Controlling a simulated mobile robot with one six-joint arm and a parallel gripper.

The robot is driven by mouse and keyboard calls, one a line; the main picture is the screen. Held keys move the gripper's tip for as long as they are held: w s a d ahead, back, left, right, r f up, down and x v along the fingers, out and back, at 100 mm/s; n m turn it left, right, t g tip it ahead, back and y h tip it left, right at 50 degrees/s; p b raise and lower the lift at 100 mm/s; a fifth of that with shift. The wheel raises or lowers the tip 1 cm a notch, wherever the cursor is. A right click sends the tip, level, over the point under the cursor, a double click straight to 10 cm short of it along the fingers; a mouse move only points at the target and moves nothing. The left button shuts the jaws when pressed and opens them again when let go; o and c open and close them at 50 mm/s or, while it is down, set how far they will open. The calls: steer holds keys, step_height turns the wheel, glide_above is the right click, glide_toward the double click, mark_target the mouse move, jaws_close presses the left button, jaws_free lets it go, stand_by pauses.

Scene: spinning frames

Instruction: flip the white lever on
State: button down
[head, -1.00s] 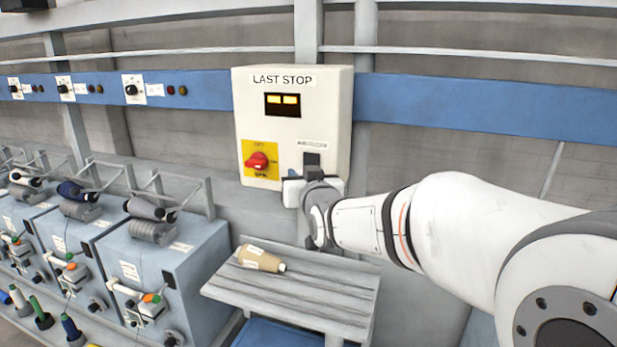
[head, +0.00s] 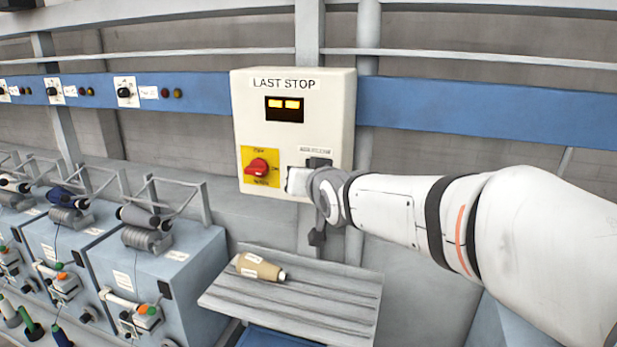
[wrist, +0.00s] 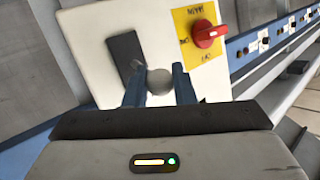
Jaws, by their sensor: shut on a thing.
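In the head view the box (head: 340,110) reads "LAST STOP". My gripper (head: 298,180) is at its lower right and hides the lever; only the top of the dark plate (head: 319,162) shows there.
A red rotary switch (head: 257,167) on a yellow plate sits just left of my gripper. Spinning machines (head: 160,265) stand at the left. The box display (head: 284,104) has two lit amber blocks.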

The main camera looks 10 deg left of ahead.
steer(key=c, duration=1.3)
jaws_free()
steer(key=shift+w, duration=0.1)
steer(key=shift+o, duration=0.2)
steer(key=shift+s+d+r+b, duration=0.1)
steer(key=shift+s+d+b, duration=0.2)
steer(key=shift+s, duration=0.25)
steer(key=v, duration=0.6)
steer(key=shift+s+r+b, duration=0.2)
steer(key=shift+s+b, duration=0.15)
steer(key=shift+b, duration=0.1)
